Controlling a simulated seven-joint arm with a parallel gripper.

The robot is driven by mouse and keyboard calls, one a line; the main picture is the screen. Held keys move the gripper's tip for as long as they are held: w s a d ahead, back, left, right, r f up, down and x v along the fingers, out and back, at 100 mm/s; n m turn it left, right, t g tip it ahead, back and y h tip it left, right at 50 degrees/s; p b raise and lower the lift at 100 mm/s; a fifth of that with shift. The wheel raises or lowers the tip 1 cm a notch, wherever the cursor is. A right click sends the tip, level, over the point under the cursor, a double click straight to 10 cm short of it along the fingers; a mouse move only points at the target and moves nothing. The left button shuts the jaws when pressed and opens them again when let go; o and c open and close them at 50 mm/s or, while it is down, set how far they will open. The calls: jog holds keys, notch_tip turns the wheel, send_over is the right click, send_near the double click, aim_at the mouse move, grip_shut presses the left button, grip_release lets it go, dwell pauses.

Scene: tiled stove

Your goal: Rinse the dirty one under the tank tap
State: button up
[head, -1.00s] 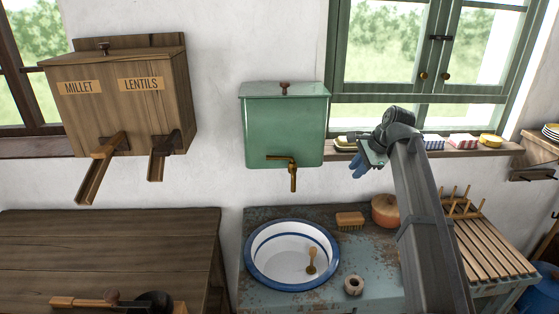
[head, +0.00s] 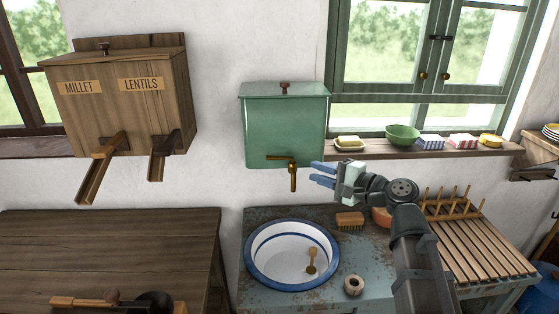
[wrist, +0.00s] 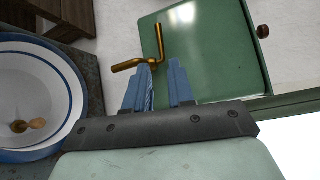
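The green tank (head: 285,125) hangs on the wall, with a brass tap (head: 293,178) at its lower front. The tap also shows in the wrist view (wrist: 128,65), just beyond my fingertips. My gripper (head: 322,174) is just right of the tap, with its blue fingers pointing left. The fingers are apart with nothing visible between them; whether one touches the tap I cannot tell. A wooden spoon-like utensil (head: 311,267) lies in the blue-rimmed white basin (head: 254,275) below; it also shows in the wrist view (wrist: 35,124). I cannot tell which thing is dirty.
A brush (head: 350,219) and a ring-shaped roll (head: 354,285) sit beside the basin. The sill holds a butter dish (head: 349,143), a green bowl (head: 403,134) and small boxes. A slatted rack (head: 480,245) stands right. A wooden dispenser (head: 120,100) hangs left above a wooden table (head: 110,250).

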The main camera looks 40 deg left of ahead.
aim_at(276, 159)
jog(key=a, duration=0.4)
jog(key=a+f, duration=0.1)
jog(key=a, duration=0.8)
jog(key=shift+a+f, duration=0.25)
jog(key=shift+a, duration=0.05)
jog(key=shift+c, duration=0.2)
grip_shut()
